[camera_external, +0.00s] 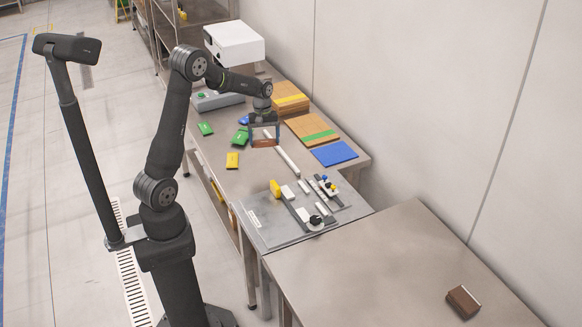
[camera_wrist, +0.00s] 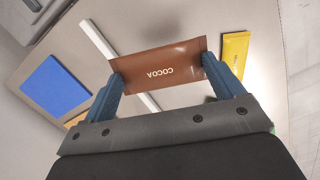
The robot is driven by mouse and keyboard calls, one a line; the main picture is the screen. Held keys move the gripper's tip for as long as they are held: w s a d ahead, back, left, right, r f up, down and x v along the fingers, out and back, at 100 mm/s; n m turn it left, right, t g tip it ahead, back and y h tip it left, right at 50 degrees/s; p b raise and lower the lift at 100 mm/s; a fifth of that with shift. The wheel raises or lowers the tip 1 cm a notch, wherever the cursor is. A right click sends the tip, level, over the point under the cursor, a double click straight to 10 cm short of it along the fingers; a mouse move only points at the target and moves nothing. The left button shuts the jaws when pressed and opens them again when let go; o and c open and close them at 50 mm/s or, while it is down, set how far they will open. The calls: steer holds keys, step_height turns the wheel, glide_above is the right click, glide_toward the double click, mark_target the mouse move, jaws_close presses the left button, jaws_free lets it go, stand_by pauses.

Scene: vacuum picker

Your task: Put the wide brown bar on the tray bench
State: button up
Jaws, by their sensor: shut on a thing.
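The wide brown bar (camera_wrist: 165,62), a flat brown packet marked COCOA, spans between my two blue fingers in the wrist view. My gripper (camera_wrist: 166,74) is shut on its two short ends. In the external view my gripper (camera_external: 264,134) holds the brown bar (camera_external: 264,143) over the middle of the back table. The bar's height above the table is hard to tell. A bare bench (camera_external: 370,262) stands at the front right, with one dark brown block (camera_external: 463,301) near its right end; I cannot tell whether this is the tray bench.
Near my gripper lie a yellow packet (camera_external: 233,160), green packets (camera_external: 205,128), a blue pad (camera_external: 334,153) and a white bar (camera_external: 287,160). A grey plate with fixtures (camera_external: 265,228) lies between there and the bench. Most of the bench top is clear.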

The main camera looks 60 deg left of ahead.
steer(key=w+a+m, duration=0.4)
steer(key=a+m, duration=0.3)
steer(key=a, duration=0.7)
steer(key=m+g+y, duration=0.1)
steer(key=m+y, duration=0.1)
steer(key=m, duration=0.6)
glide_above(231, 122)
steer(key=f, duration=0.7)
steer(key=shift+w+d+f, duration=0.1)
steer(key=shift+w+d, duration=0.1)
steer(key=shift+w, duration=0.05)
steer(key=shift+f, duration=2)
steer(key=shift+f, duration=0.2)
steer(key=o, duration=0.9)
steer(key=shift+r, duration=0.1)
